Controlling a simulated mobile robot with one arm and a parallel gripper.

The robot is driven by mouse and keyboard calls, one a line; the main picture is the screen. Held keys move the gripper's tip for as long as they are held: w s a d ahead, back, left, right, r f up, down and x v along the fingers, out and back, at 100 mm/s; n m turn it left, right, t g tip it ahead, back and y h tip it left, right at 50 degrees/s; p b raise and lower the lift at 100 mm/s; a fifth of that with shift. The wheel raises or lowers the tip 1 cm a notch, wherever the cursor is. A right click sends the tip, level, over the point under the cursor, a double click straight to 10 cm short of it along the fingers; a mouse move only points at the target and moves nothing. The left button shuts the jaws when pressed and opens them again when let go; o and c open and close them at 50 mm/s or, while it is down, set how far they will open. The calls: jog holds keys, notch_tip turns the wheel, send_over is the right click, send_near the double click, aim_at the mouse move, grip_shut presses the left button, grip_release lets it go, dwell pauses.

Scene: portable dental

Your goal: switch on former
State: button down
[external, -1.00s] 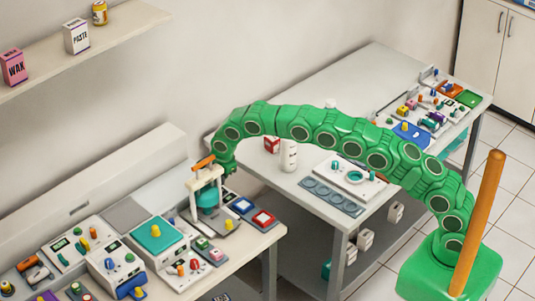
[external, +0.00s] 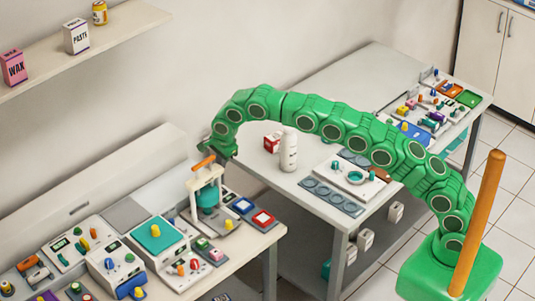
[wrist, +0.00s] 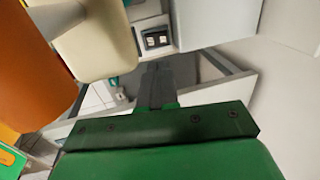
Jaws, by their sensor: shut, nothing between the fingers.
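The device that looks like the former (external: 208,197), with a white frame, a teal body and an orange handle (external: 203,163) on top, stands on the left bench. My gripper (external: 206,150) is just behind and above the orange handle, partly hidden. In the wrist view my gripper (wrist: 155,82) is shut and empty, its dark fingers pointing forward. The orange handle (wrist: 38,75) and a cream post (wrist: 95,42) fill the left of that view. A small panel with two dark switches (wrist: 156,40) lies beyond the fingertips; I cannot tell whether it belongs to the former.
The left bench (external: 262,236) holds several devices with coloured knobs and buttons. A white bottle (external: 288,151) and a red box (external: 271,142) stand on the right bench (external: 330,92). A gap separates the benches. A shelf (external: 120,25) hangs on the wall.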

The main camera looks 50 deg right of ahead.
notch_tip(320, 180, up, 4)
jog(key=shift+d+r, duration=0.1)
dwell(0.4)
jog(key=f, duration=0.4)
jog(key=w+f, duration=0.1)
jog(key=f, duration=0.3)
jog(key=w+f, duration=0.1)
jog(key=f, duration=0.3)
jog(key=shift+w+f, duration=0.15)
jog(key=shift+f, duration=0.1)
jog(key=shift+w+f, duration=0.2)
jog(key=shift+f, duration=0.5)
